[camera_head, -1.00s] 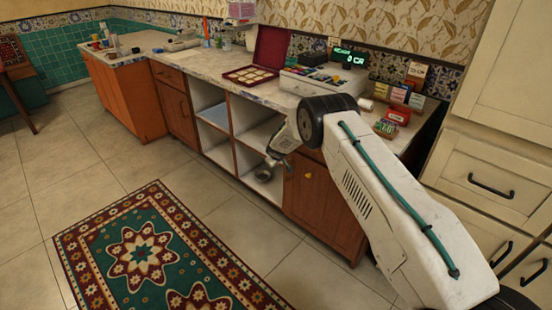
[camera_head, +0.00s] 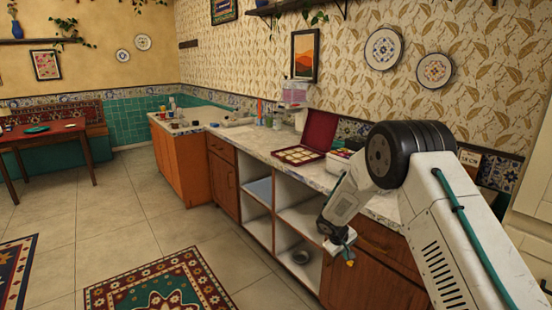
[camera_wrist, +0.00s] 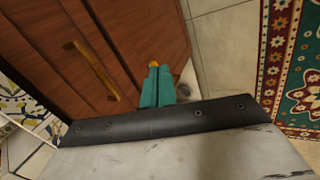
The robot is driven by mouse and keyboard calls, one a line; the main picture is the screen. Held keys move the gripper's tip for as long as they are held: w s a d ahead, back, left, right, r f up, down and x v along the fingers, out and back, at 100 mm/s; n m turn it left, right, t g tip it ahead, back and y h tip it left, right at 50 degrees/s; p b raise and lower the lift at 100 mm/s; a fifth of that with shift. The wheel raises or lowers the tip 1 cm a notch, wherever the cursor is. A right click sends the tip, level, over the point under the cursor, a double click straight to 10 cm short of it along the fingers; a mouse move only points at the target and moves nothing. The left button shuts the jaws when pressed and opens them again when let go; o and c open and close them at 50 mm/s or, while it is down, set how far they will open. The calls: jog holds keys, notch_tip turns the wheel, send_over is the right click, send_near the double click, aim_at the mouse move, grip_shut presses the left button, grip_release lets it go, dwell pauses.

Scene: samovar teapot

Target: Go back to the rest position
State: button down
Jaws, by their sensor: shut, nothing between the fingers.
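My gripper (camera_head: 348,258) hangs at the end of my bent arm in front of the brown cabinet door (camera_head: 372,278), to the right of the open shelves. In the wrist view its two teal fingers (camera_wrist: 157,82) lie side by side, closed together, with an orange tip showing. No object is visible between them. Behind the fingers the wrist view shows the reddish-brown cabinet front (camera_wrist: 110,40) and its brass bar handle (camera_wrist: 92,68). I cannot tell how far the fingers are from the cabinet.
The long counter (camera_head: 250,142) bears an open red box (camera_head: 319,131) and several small items. A small metal bowl (camera_head: 300,256) stands in the lower shelf. Tiled floor (camera_head: 110,215) lies open to the left, with a patterned rug (camera_head: 160,285) in front.

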jog(key=s+d+r+m+g, duration=0.3)
jog(key=s+r+g, duration=0.1)
jog(key=s+r, duration=1.7)
jog(key=s+r+t+y, duration=0.1)
jog(key=s+r, duration=0.3)
jog(key=s, duration=0.6)
jog(key=s+a+r+m+t+y, duration=0.1)
jog(key=s+r, duration=0.4)
jog(key=s, duration=0.5)
jog(key=s+a+r+m+y, duration=0.1)
jog(key=s+r+y, duration=0.1)
jog(key=s+r, duration=0.3)
jog(key=shift+s+r+t, duration=0.25)
jog(key=shift+s+t, duration=0.15)
jog(key=shift+s, duration=2)
jog(key=c, duration=2.1)
grip_release()
jog(key=shift+c, duration=0.2)
